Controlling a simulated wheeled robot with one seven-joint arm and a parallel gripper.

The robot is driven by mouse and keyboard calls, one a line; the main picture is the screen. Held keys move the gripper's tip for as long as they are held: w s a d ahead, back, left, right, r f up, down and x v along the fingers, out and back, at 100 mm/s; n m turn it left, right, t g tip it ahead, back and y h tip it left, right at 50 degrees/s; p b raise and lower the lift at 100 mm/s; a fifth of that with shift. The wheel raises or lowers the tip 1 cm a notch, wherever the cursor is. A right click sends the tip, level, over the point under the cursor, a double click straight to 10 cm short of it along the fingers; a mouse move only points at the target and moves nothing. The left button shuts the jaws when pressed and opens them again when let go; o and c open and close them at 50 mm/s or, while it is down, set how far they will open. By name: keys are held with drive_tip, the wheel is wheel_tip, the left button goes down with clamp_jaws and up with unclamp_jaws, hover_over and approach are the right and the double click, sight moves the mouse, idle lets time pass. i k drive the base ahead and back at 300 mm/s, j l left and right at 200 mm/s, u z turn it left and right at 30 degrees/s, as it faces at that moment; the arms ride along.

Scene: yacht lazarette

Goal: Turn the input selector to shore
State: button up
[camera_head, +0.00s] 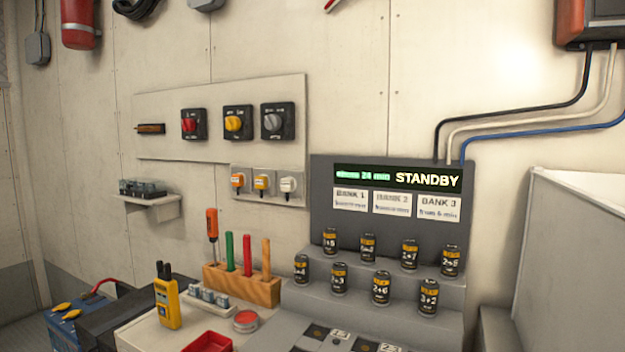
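Three rotary switches are mounted on a pale panel (160,165) on the wall, left of centre. From left to right they are a red knob (190,124), a yellow knob (236,123) and a grey knob (274,122), each on a black square plate. The lettering on the plates is too small to read, so I cannot tell which one is the input selector or where its shore mark is. My gripper is not in view.
Below the switches hang orange, yellow and white plugs (262,183). A grey display unit (322,190) reads STANDBY, with several black cans on its steps. A wooden rack (262,291) with upright tools and a yellow meter (167,303) stand on the bench below.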

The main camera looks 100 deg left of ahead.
sight(272, 122)
drive_tip(key=u, duration=2.9)
